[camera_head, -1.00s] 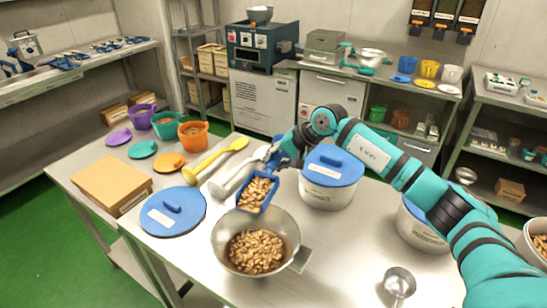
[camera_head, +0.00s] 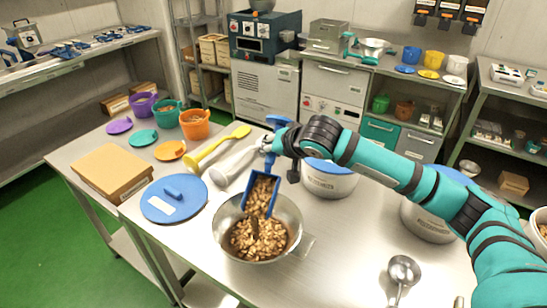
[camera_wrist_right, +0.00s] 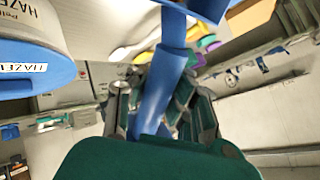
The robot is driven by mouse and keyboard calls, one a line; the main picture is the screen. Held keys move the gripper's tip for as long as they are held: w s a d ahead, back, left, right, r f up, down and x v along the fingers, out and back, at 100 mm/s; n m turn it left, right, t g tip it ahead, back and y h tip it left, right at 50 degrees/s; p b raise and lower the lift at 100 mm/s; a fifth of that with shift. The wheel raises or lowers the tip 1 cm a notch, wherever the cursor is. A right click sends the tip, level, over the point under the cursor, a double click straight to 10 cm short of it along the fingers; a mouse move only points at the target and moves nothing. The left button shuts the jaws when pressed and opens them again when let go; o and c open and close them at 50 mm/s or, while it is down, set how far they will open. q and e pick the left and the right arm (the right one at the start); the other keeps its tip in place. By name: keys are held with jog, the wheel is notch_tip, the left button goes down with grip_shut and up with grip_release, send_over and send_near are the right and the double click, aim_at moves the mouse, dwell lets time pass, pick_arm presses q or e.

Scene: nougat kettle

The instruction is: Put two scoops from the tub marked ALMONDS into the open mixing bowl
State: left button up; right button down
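My right gripper (camera_head: 272,145) is shut on the handle of a blue scoop (camera_head: 273,200). The scoop is tipped steeply down over the open metal mixing bowl (camera_head: 223,218), and nuts run from it towards the bowl. Brown nuts (camera_head: 262,243) lie in the bowl. The right wrist view shows the blue handle (camera_wrist_right: 160,85) between the fingers. No label reading ALMONDS is legible. An open tub (camera_head: 535,232) with nuts is cut off at the right edge of the head view. My left gripper is not in view.
A blue lid (camera_head: 172,205), yellow scoop (camera_head: 215,148), white scoop (camera_head: 232,168) and metal scoop (camera_head: 403,272) lie on the table. The front right is mostly clear.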

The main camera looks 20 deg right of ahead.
aim_at(261, 172)
jog(key=s+a+r+n+t+b, duration=0.1)
jog(key=s+r+b, duration=0.1)
jog(key=b, duration=0.1)
jog(key=s+a+r+n+t+h+b, duration=0.1)
jog(key=a+r+t+b, duration=0.1)
jog(key=b, duration=0.2)
jog(key=shift+s+a+t+h, duration=0.15)
jog(key=shift+s+t+h, duration=0.15)
jog(key=shift+s, duration=0.05)
jog(key=shift+s+a+r+n+t+b, duration=0.2)
jog(key=shift+s+a+r+t+b, duration=0.1)
jog(key=shift+r+b, duration=0.2)
jog(key=shift+s+a+r+n+t+b, duration=0.15)
jog(key=shift+s+r+n+t+b, duration=0.1)
jog(key=shift+r+b, duration=0.25)
jog(key=shift+r+p, duration=0.25)
jog(key=shift+p, duration=0.15)
notch_tip(261, 172, up, 4)
jog(key=m+g+y+p, duration=0.1)
jog(key=m+g+p, duration=0.1)
jog(key=g+p, duration=0.1)
jog(key=m+g+y+p, duration=0.1)
jog(key=g+y+p, duration=0.1)
jog(key=p, duration=0.3)
jog(key=m+g+y+p, duration=0.2)
jog(key=g+p, duration=0.2)
jog(key=shift+r+m, duration=0.15)
jog(key=shift+m, duration=0.2)
